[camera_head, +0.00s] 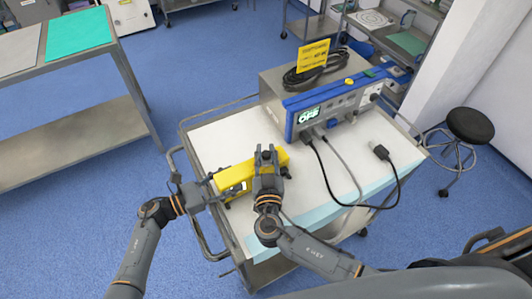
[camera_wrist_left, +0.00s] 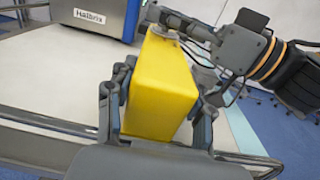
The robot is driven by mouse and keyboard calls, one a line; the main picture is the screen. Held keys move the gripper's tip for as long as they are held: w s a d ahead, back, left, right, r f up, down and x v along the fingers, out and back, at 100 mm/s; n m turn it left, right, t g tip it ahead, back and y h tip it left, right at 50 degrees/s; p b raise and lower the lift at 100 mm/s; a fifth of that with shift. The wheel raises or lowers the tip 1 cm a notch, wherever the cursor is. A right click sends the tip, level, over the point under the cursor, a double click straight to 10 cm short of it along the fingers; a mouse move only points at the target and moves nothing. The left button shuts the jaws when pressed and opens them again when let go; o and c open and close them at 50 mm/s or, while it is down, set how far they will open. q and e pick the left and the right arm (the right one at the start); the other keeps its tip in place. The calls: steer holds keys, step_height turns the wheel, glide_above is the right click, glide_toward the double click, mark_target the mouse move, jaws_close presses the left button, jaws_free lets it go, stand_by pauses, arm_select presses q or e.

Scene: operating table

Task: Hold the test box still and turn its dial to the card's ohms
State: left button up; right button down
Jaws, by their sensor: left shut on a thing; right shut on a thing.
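The yellow test box (camera_head: 222,181) lies on the cart's white top, near its left edge. My left gripper (camera_head: 212,190) is shut on the box's near left end. In the left wrist view its fingers grip the yellow box (camera_wrist_left: 160,95) from both sides. My right gripper (camera_head: 268,164) is over the box's upper face, shut on the dial, which its fingers mostly hide. It also shows in the left wrist view (camera_wrist_left: 188,30). The dial's setting cannot be read. The yellow card (camera_head: 313,56) stands upright on the console at the back; its small print is too blurred to read.
The grey and blue console (camera_head: 335,108) stands at the cart's back with a lit green display (camera_head: 309,115). A coiled black cable (camera_head: 305,76) lies on it. Leads (camera_head: 345,172) trail over the cart's right side. A black stool (camera_head: 470,125) stands at right.

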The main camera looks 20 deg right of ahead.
steer(key=c, duration=1.1)
jaws_free()
steer(key=v, duration=1.2)
steer(key=shift+a, duration=0.1)
